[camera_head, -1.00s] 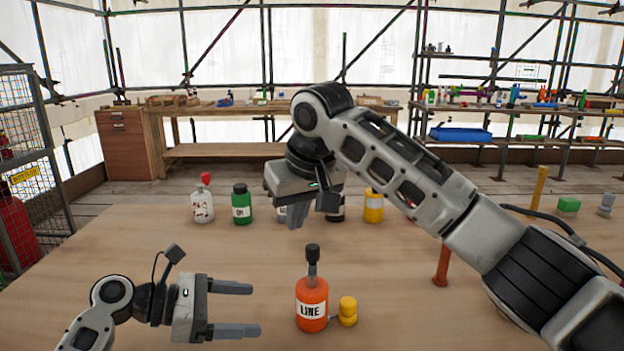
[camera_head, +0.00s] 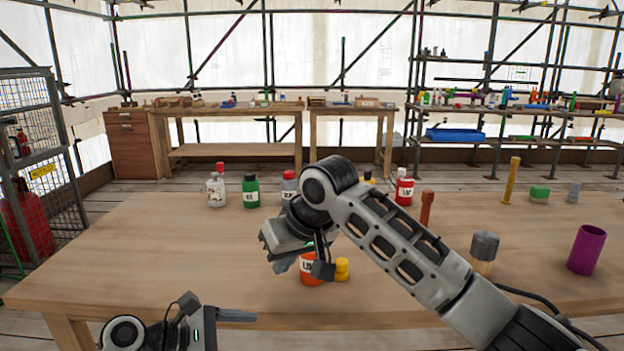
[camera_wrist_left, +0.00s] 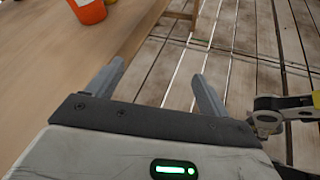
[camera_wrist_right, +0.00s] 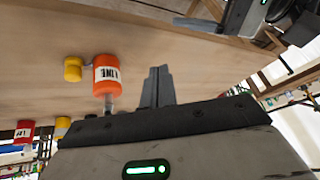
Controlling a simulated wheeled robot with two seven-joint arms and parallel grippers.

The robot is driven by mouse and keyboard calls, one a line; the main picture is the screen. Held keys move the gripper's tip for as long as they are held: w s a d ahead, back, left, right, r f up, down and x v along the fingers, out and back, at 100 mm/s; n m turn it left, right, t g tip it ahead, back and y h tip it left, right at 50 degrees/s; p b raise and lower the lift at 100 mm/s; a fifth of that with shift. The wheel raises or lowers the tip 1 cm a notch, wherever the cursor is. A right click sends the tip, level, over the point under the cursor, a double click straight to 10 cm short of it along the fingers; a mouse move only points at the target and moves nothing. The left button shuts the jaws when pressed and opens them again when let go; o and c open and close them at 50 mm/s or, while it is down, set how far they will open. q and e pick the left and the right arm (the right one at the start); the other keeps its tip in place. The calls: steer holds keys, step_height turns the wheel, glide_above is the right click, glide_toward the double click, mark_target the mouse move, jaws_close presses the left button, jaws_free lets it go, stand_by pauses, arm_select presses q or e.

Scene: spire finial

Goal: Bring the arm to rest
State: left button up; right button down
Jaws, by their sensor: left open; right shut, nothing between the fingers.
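My right gripper (camera_head: 283,263) hangs over the table in the head view, in front of the upper part of an orange bottle (camera_head: 310,273). In the right wrist view its fingers (camera_wrist_right: 157,84) are shut together and empty, apart in the picture from the orange bottle (camera_wrist_right: 107,78) labelled LINE. My left gripper (camera_head: 235,318) is low at the table's near edge, partly cut off by the frame. In the left wrist view its fingers (camera_wrist_left: 155,80) are spread with nothing between them, over the floor beside the table edge.
A yellow object (camera_head: 342,269) stands beside the orange bottle. Several bottles line the back, including a green one (camera_head: 250,192) and a red one (camera_head: 404,189). On the right are a grey-headed post (camera_head: 484,248) and a purple cylinder (camera_head: 586,249). The table's left part (camera_head: 130,250) is clear.

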arm_select(q)
steer(key=s+f+m+t+y+p, duration=0.25)
steer(key=s+f+m+y, duration=0.25)
steer(key=s+f+m, duration=0.55)
arm_select(e)
steer(key=s+d+f+m+t+y, duration=0.1)
steer(key=s+d+f+t+y, duration=0.1)
steer(key=s+f, duration=0.5)
steer(key=s+d+f+m+t+y, duration=0.1)
steer(key=s+f+m, duration=0.15)
steer(key=f, duration=0.75)
arm_select(q)
steer(key=s+a+r+m+t+y, duration=0.1)
steer(key=s+m, duration=0.4)
steer(key=s+a+r+m+t+y+p, duration=0.1)
steer(key=s+m+t+y, duration=0.1)
steer(key=s+m, duration=0.2)
steer(key=shift+s+a+m+y, duration=0.15)
steer(key=shift+s+m+y, duration=0.2)
steer(key=shift+m, duration=0.4)
arm_select(e)
steer(key=s+d+f+t+h, duration=0.2)
steer(key=s+d, duration=0.5)
steer(key=s, duration=0.1)
steer(key=s+d+f+t+h, duration=0.1)
steer(key=s+d+f+t, duration=0.1)
steer(key=s+d, duration=0.6)
steer(key=shift+s+d+m+h, duration=0.25)
steer(key=shift+s+m+h, duration=0.1)
steer(key=shift+h, duration=0.05)
